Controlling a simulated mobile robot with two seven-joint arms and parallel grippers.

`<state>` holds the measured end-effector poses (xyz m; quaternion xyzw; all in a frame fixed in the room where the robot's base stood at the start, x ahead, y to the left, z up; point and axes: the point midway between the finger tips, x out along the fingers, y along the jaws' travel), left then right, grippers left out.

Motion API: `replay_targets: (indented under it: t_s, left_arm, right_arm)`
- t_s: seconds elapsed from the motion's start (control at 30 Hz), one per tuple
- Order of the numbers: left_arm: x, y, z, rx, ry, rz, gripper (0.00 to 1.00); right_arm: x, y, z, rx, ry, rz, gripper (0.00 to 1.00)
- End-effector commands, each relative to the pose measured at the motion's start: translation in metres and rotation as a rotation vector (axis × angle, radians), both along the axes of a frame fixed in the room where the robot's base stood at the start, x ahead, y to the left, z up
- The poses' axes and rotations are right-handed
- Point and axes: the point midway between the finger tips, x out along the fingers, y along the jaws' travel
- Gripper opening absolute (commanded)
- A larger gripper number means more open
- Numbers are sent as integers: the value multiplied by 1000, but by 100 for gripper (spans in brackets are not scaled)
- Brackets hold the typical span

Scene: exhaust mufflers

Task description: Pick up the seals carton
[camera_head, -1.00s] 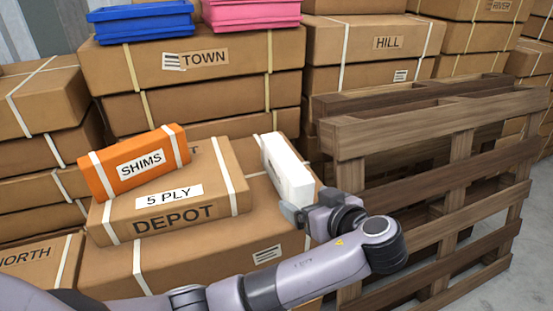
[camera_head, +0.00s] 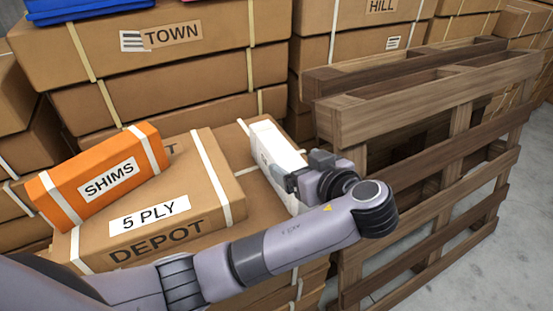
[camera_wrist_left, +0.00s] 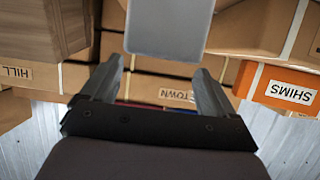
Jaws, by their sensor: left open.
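A white carton (camera_head: 277,148), the likely seals carton, stands on edge on a large brown box, right of the 5 PLY box. Its label is mostly hidden, so I cannot read its name. My left gripper (camera_head: 303,170) is at the carton's right side, covering part of it. In the left wrist view the carton shows as a pale grey block (camera_wrist_left: 168,25) at the top, lined up with the gap between the open fingers (camera_wrist_left: 158,70). The gap looks empty; I cannot tell whether a finger touches the carton. My right gripper is not in view.
An orange SHIMS box (camera_head: 100,175) lies on the brown 5 PLY box (camera_head: 150,205) left of the carton. Wooden pallets (camera_head: 430,110) stand close on the right. Stacked TOWN boxes (camera_head: 150,50) rise behind. Bare floor (camera_head: 500,240) shows at the far right.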

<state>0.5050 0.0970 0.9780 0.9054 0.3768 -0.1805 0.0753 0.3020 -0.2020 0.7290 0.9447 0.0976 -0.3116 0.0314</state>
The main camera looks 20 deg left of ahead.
Motion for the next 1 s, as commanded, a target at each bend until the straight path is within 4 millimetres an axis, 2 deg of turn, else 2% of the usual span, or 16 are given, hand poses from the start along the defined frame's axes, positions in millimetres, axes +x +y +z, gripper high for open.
replay_targets:
  t_s: [0.27, 0.53, 0.87, 1.0]
  left_arm:
    - [18, 17, -7, 5, 0, 3, 88]
    - [47, 41, -18, 4, 0, 1, 88]
    - [51, 45, -23, 0, 0, -1, 88]
    - [51, 45, -23, 0, 0, 0, 43]
  right_arm:
    - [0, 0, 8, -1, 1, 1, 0]
    - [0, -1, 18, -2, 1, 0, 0]
    - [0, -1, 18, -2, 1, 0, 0]
    - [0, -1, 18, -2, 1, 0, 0]
